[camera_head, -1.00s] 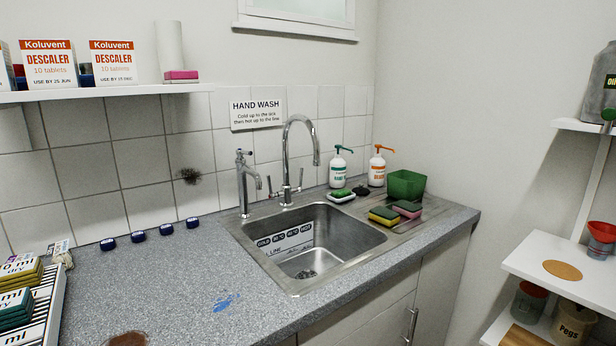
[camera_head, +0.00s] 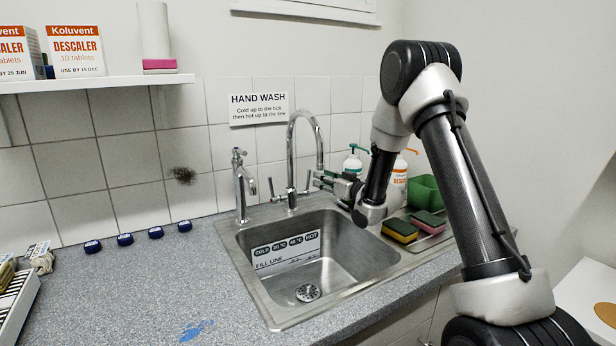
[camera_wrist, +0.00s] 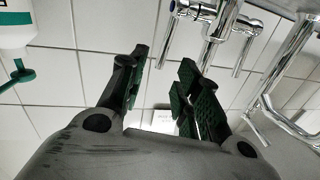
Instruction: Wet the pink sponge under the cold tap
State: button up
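A pink sponge with a dark green top (camera_head: 428,219) lies on the drainer right of the sink, beside a yellow one. The tall curved tap (camera_head: 292,160), with a lever on each side, stands behind the sink (camera_head: 318,275); a shorter tap (camera_head: 241,190) stands to its left. My gripper (camera_head: 322,181) is by the tall tap's right lever, above the sink's back right edge. In the wrist view my gripper (camera_wrist: 164,88) is open and empty, its green-padded fingers apart, with chrome tap parts (camera_wrist: 215,40) beyond. I cannot tell whether it touches the lever. No water shows.
Two pump bottles (camera_head: 352,164) and a green tub (camera_head: 425,192) stand behind the sponges, partly hidden by my arm. A yellow sponge (camera_head: 399,231) lies on the drainer.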

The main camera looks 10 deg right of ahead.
aim_at(309, 175)
jog(key=x, duration=0.8)
jog(key=shift+s+a+f, duration=0.1)
jog(key=shift+s+f, duration=0.05)
jog(key=shift+f, duration=0.05)
jog(key=shift+c, duration=0.2)
grip_shut()
